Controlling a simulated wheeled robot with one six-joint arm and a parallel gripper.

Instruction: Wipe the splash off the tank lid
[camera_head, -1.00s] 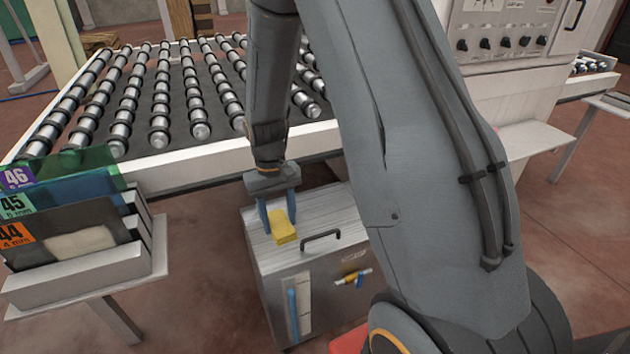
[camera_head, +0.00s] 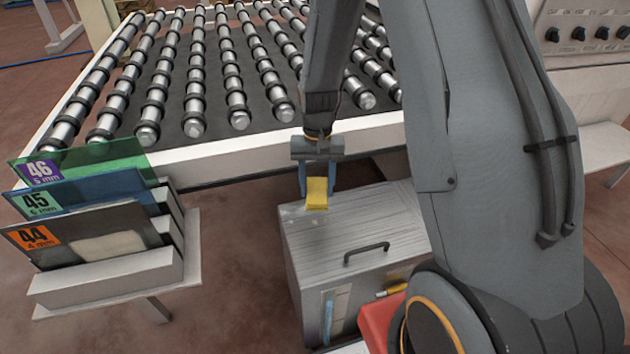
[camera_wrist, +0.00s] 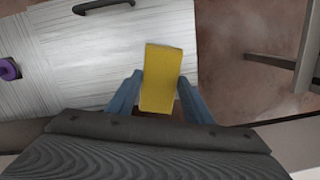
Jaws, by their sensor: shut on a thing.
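The tank lid (camera_head: 350,220) is the grey metal top of a box-shaped tank, with a dark handle (camera_head: 366,252) near its front edge. My gripper (camera_head: 317,190) is shut on a yellow sponge (camera_head: 317,194) at the lid's back left part. In the wrist view the sponge (camera_wrist: 161,78) sits between the two blue fingers (camera_wrist: 152,97), over the lid's edge area. Whether the sponge touches the lid is hard to tell. A faint pale patch shows on the lid left of the sponge; I cannot tell whether it is the splash.
A roller conveyor (camera_head: 230,165) stands right behind the tank. A rack (camera_head: 110,280) with numbered glass panes is at the left. A red object (camera_head: 378,318) is at the tank's front right. A purple knob (camera_wrist: 9,69) shows in the wrist view.

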